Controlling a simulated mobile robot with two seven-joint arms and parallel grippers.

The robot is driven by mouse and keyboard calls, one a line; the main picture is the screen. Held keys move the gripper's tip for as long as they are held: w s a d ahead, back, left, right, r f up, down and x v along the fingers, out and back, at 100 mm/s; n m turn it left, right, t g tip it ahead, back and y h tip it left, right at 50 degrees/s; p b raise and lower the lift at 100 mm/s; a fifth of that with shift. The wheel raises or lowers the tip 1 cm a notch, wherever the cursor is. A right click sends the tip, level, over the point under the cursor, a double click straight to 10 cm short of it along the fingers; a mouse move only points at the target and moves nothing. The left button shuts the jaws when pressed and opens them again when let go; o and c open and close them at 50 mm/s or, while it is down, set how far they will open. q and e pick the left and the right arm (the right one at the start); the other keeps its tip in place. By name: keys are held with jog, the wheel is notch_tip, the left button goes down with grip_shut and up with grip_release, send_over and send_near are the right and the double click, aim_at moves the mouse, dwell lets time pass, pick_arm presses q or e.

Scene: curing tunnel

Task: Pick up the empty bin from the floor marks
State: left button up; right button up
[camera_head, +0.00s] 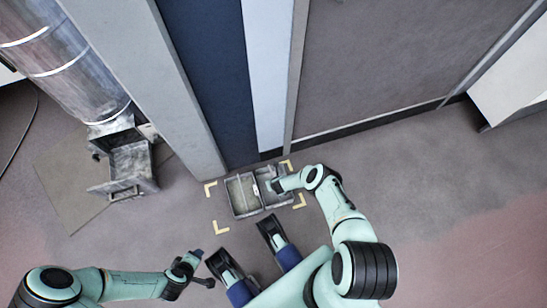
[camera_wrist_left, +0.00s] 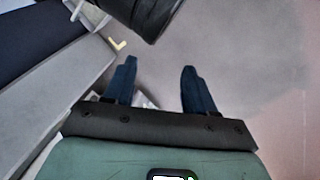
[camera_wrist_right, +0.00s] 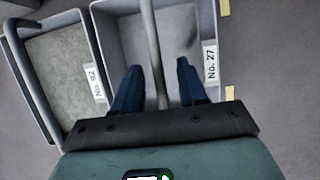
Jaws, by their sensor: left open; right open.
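Two grey bins stand side by side between yellow floor marks (camera_head: 221,227). The right bin (camera_head: 262,200), labelled No. 27, looks empty in the right wrist view (camera_wrist_right: 207,30) and has a bar handle (camera_wrist_right: 150,35) across its middle. The left bin (camera_head: 230,200), its label seemingly No. 92, holds a flat grey-green fill (camera_wrist_right: 58,70). My right gripper (camera_wrist_right: 156,75) is open over the No. 27 bin, its fingers on either side of the handle, apart from it. My left gripper (camera_head: 198,257) is open and empty over bare floor; it also shows in the left wrist view (camera_wrist_left: 158,75).
A tall panelled wall (camera_head: 215,80) rises just behind the bins. At left, a metal duct (camera_head: 75,65) stands above a grey open box (camera_head: 130,165). A white cabinet (camera_head: 510,75) is at far right. The floor to the right of the bins is clear.

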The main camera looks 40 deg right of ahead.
jog(key=shift+b+x, duration=0.35)
jog(key=shift+x, duration=0.55)
jog(key=shift+w+f+b, duration=0.15)
jog(key=shift+f+b, duration=0.25)
jog(key=shift+f, duration=0.05)
jog(key=shift+w+f, duration=0.1)
pick_arm(q)
jog(key=shift+g, duration=0.6)
jog(key=s+f, duration=0.1)
jog(key=f, duration=0.1)
jog(key=s+a+f, duration=0.1)
jog(key=f, duration=0.1)
jog(key=shift+s, duration=0.35)
pick_arm(e)
grip_shut()
